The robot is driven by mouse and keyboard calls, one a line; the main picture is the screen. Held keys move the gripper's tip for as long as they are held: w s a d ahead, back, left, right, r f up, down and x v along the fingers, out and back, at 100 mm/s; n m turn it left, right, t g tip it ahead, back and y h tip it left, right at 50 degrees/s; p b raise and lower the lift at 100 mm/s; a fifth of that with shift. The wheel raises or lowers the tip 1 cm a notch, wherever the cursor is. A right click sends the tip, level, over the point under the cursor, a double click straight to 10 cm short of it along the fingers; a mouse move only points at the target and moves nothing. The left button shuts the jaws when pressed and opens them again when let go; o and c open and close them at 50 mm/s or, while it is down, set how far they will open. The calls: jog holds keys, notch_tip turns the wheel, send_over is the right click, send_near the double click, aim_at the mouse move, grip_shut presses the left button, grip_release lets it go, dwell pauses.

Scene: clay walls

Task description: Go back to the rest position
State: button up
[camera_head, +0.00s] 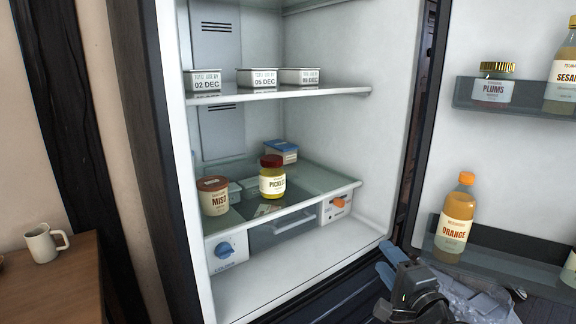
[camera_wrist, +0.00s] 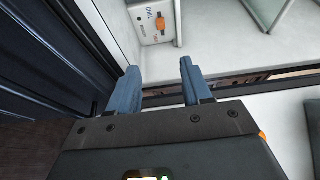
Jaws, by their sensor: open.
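My gripper (camera_head: 388,264) is low at the right in the head view, in front of the open fridge near its lower right corner. In the wrist view its two blue fingers (camera_wrist: 158,90) are apart with nothing between them. The fridge (camera_head: 345,135) stands open with its door (camera_head: 510,40) swung to the right. My gripper is apart from the shelves and the jars. Part of it is hidden behind the wrist in the head view.
A miso tub (camera_head: 213,196), a pickle jar (camera_head: 272,178) and a blue-lidded box (camera_head: 281,152) stand on the lower shelf. Dated tubs (camera_head: 257,78) sit above. The door holds an orange bottle (camera_head: 455,220) and plums (camera_head: 492,88). A mug (camera_head: 44,244) stands left.

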jog(key=s+d+f+n+g+h+p, duration=0.1)
jog(key=s+f+n, duration=0.15)
jog(key=s, duration=0.65)
jog(key=s+d+f+n+h+p, duration=0.2)
jog(key=s+f, duration=0.1)
jog(key=s, duration=0.6)
jog(key=s+d+f+n+g+h+p, duration=0.1)
jog(key=s+f+n, duration=0.1)
jog(key=s, duration=0.7)
jog(key=s+a+r+n+p, duration=0.1)
jog(key=s+r+n+p, duration=0.1)
jog(key=s+r+n, duration=0.2)
jog(key=s+a+r+n+p, duration=0.2)
jog(key=s+r+n, duration=0.2)
jog(key=s+r, duration=0.7)
jog(key=s, duration=0.9)
jog(key=shift+s+a+n+g, duration=0.2)
jog(key=shift+s+n+g, duration=0.15)
jog(key=shift+g, duration=0.05)
